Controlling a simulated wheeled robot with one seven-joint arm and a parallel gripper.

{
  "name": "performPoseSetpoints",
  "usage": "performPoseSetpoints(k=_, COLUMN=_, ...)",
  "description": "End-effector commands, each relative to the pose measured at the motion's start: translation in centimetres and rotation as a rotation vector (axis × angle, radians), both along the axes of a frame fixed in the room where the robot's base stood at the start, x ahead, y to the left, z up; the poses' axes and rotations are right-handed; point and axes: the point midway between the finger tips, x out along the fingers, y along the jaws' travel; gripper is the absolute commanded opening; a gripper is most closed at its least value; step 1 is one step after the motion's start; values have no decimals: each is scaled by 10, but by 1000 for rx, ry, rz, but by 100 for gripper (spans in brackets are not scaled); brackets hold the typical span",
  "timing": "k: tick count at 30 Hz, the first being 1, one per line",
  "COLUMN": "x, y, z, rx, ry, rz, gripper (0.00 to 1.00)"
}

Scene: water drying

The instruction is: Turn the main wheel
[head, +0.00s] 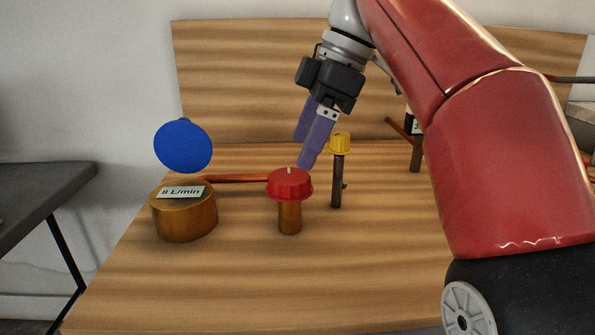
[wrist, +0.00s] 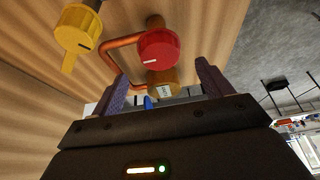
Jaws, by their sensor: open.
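A red ridged wheel (head: 289,184) with a white mark on its top sits on a short brass stem on the wooden board. It also shows in the wrist view (wrist: 158,50), with its white mark. No label shows which wheel is the main one; a smaller yellow knob (head: 340,142) stands on a dark post to the right and behind, and is at upper left in the wrist view (wrist: 75,30). My gripper (head: 304,150) has purple fingers, is open and empty, and hangs tilted above and behind the red wheel, apart from it.
A brass meter (head: 183,215) reading "8 L/min" stands left of the red wheel, with a raised blue round lid (head: 183,146). A copper pipe (head: 235,179) runs behind. A wooden back panel (head: 245,70) closes off the rear. The board's front (head: 260,290) is clear.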

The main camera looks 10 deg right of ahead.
Motion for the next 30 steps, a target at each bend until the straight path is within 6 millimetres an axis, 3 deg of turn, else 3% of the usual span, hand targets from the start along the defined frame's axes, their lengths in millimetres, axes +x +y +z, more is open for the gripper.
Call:
performPoseSetpoints(k=3, x=-1, y=8, z=-23, rx=-1, ry=2, rz=0, gripper=79)
performPoseSetpoints(k=9, x=0, y=17, z=-45, rx=-2, ry=1, rz=-2, gripper=79)
performPoseSetpoints(k=20, x=1, y=20, z=-50, rx=-1, ry=-1, rz=-4, gripper=79)
performPoseSetpoints(k=30, x=1, y=20, z=-50, rx=-1, ry=0, rz=-3, gripper=37)
